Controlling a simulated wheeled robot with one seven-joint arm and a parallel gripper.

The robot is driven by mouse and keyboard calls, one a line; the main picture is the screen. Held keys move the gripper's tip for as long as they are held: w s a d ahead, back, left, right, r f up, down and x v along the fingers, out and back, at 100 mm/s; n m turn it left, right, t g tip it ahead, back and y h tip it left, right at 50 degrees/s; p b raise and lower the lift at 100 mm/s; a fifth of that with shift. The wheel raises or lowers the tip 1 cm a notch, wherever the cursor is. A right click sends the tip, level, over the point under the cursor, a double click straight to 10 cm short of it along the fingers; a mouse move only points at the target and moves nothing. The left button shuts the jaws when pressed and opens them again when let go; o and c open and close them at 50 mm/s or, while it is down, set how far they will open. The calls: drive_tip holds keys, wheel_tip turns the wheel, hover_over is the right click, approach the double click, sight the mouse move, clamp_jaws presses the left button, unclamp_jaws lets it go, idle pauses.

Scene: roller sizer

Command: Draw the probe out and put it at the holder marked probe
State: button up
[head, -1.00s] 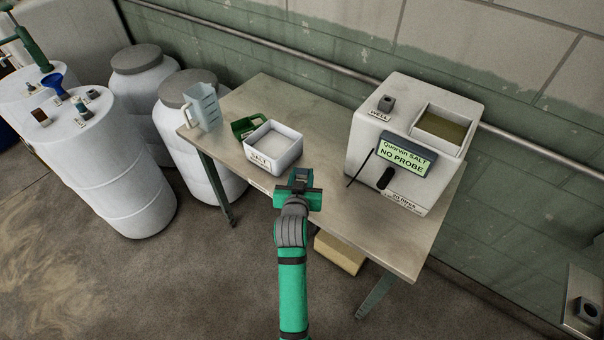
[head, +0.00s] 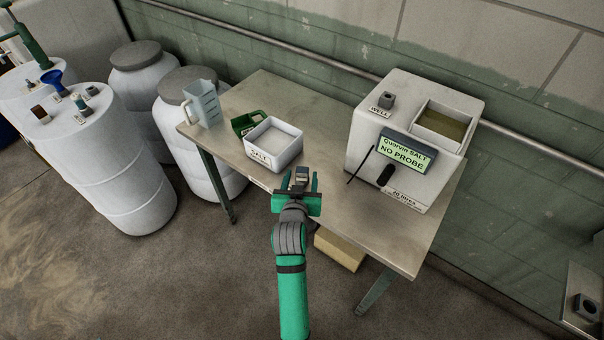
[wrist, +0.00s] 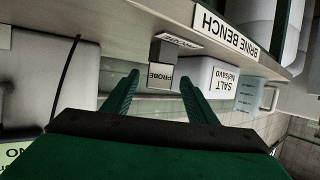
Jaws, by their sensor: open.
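A small grey block (wrist: 160,74) lettered PROBE shows in the wrist view, beside a white label card (wrist: 180,40) at the brine bench's front edge. It also shows in the head view (head: 301,174), at my gripper's tips. My gripper (head: 303,180) is open, with one finger to each side of the block in the picture; I cannot tell whether the block is between the fingers or beyond them. I cannot make out a separate probe rod. The white machine (head: 358,140) displays "Quorvin SALT NO PROBE", and a grey socket block (head: 387,101) labelled WELL stands on its top.
A white salt tub (head: 258,140), a green scoop (head: 244,123) and a clear jug (head: 203,109) stand on the bench (head: 325,125). A thin dark line (head: 360,165) hangs beside the machine. White drums (head: 100,150) stand at left. The bench middle is clear.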

drive_tip(key=v, duration=0.7)
drive_tip(key=shift+s+r, duration=0.15)
drive_tip(key=shift+s, duration=0.25)
drive_tip(key=s+d+f+n+y, duration=0.1)
drive_tip(key=s+f, duration=0.3)
drive_tip(key=s, duration=0.5)
drive_tip(key=s+d+f+n+y, duration=0.1)
drive_tip(key=s+f, duration=0.4)
drive_tip(key=s, duration=0.4)
drive_tip(key=s+r, duration=0.2)
drive_tip(key=s, duration=0.8)
drive_tip(key=s+a+r+t, duration=0.1)
drive_tip(key=s+r, duration=0.1)
drive_tip(key=s, duration=0.7)
drive_tip(key=shift+s+r+m+h, duration=0.25)
drive_tip(key=shift+s+m+h, duration=0.05)
drive_tip(key=shift+s+m, duration=0.1)
